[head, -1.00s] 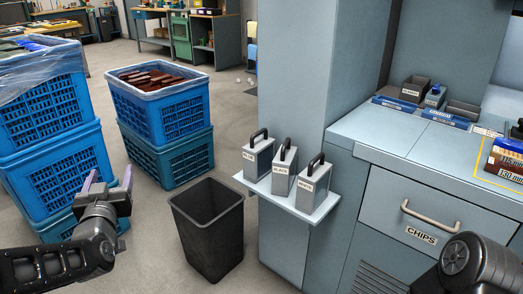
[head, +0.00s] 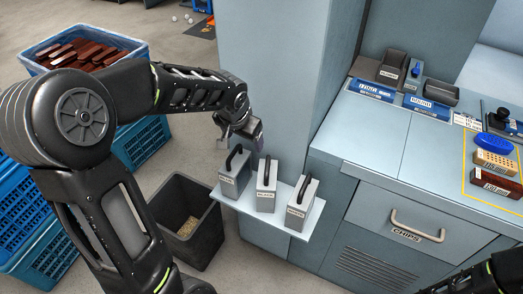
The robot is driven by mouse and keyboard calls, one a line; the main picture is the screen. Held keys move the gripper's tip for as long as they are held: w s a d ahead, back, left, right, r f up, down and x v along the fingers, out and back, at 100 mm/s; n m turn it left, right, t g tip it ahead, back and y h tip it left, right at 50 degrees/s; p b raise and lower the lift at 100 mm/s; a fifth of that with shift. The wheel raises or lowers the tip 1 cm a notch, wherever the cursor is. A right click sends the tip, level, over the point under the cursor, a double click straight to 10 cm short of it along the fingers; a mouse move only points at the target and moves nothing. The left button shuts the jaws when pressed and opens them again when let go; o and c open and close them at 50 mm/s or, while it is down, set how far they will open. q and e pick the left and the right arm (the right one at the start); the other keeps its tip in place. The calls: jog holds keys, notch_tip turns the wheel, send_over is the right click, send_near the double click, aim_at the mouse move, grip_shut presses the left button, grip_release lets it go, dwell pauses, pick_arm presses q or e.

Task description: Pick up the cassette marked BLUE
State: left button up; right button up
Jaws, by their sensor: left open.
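Three grey cassettes with black handles stand upright in a row on a small pale shelf (head: 262,218) fixed to the grey cabinet. The left one is the BLUE cassette (head: 233,180); its label is small and hard to read now. The middle cassette (head: 265,192) reads as BLACK, and the right cassette (head: 301,207) has a label too small to read. My left gripper (head: 241,139) is open and empty, just above and behind the BLUE cassette's handle. Whether it touches the handle I cannot tell. My right gripper is out of view; only part of that arm shows at bottom right.
A dark waste bin (head: 186,225) stands left of the shelf. Blue crates (head: 143,142) are at the left, partly behind my left arm. A counter (head: 375,130) with small trays and a CHIPS drawer (head: 398,222) is at the right.

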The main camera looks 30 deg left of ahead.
aim_at(237, 159)
pick_arm(q)
jog(key=shift+s+a+f+g+y, duration=0.15)
jog(key=shift+s+a+g, duration=0.15)
jog(key=shift+s, duration=0.35)
jog(key=shift+s+a+f+g+y, duration=0.1)
jog(key=shift+s+a+g+y, duration=0.1)
jog(key=shift+s+g, duration=0.3)
jog(key=shift+s+n, duration=0.4)
jog(key=shift+s, duration=0.05)
jog(key=shift+w, duration=0.1)
jog(key=shift+x, duration=1.3)
jog(key=shift+x, duration=2.65)
jog(key=shift+d, duration=0.2)
